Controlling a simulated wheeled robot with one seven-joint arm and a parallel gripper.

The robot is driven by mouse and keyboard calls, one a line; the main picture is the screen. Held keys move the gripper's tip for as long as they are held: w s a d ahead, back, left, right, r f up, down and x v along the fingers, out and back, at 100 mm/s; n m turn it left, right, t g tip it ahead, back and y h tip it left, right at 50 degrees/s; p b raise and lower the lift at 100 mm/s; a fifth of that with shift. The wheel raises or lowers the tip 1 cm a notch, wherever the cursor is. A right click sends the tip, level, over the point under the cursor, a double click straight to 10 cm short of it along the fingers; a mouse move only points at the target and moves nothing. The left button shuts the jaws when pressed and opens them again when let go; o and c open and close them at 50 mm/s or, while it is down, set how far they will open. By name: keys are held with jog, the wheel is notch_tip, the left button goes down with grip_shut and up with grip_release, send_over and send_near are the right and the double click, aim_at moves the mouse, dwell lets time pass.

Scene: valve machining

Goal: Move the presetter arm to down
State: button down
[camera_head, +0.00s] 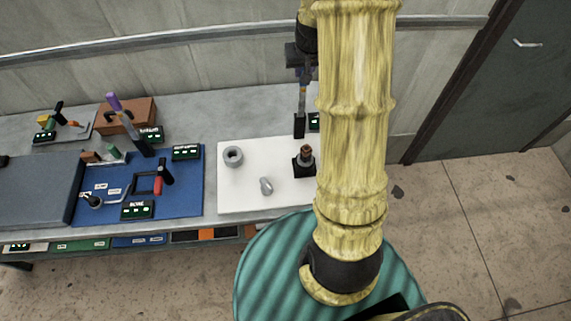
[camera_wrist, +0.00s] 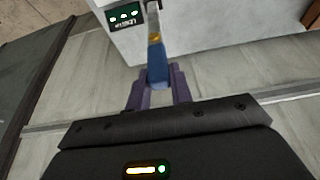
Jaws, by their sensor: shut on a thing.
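The presetter shows in the wrist view as a pale grey post with an orange-brown joint and a blue arm (camera_wrist: 156,66). My gripper (camera_wrist: 158,82) has its two purple fingers on either side of the blue arm and is shut on it. In the head view the presetter (camera_head: 300,124) stands at the wall side of the bench, a slim upright with a dark block low down. My gripper (camera_head: 300,62) is at its upper end, partly hidden by my own arm. The exact tilt of the presetter arm cannot be told.
A small lit sign (camera_wrist: 125,16) is beside the presetter. A white mat (camera_head: 245,203) carries a grey ring (camera_head: 232,156), a small grey part (camera_head: 266,186) and a dark holder (camera_head: 304,168). A blue mat (camera_head: 190,205) with tools lies left. A wall is close behind.

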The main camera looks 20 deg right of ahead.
jog(key=shift+s+a+f+b, duration=0.15)
jog(key=shift+s+a+b, duration=0.05)
jog(key=shift+s, duration=0.5)
jog(key=shift+s+a+f+b, duration=0.1)
jog(key=shift+s+a+b, duration=0.05)
jog(key=shift+s, duration=0.5)
jog(key=shift+s+a+f+b, duration=0.3)
jog(key=shift+s+b, duration=0.15)
jog(key=shift+s, duration=0.4)
jog(key=shift+s+a+f+b, duration=0.25)
jog(key=shift+s+b, duration=0.25)
jog(key=shift+s, duration=0.3)
jog(key=shift+s+a+f+b, duration=0.25)
jog(key=shift+s+b, duration=0.2)
jog(key=shift+s, duration=0.4)
jog(key=shift+d, duration=0.1)
jog(key=shift+s+a+f+b, duration=0.2)
jog(key=shift+s+f+b, duration=0.35)
jog(key=shift+s, duration=0.15)
jog(key=shift+s+a+f+b, duration=0.25)
jog(key=shift+s+f+b, duration=0.3)
jog(key=shift+s, duration=0.2)
jog(key=shift+s+a+f+b, duration=0.2)
jog(key=shift+s+f+b, duration=0.25)
jog(key=shift+s+b, duration=0.2)
jog(key=shift+f, duration=0.1)
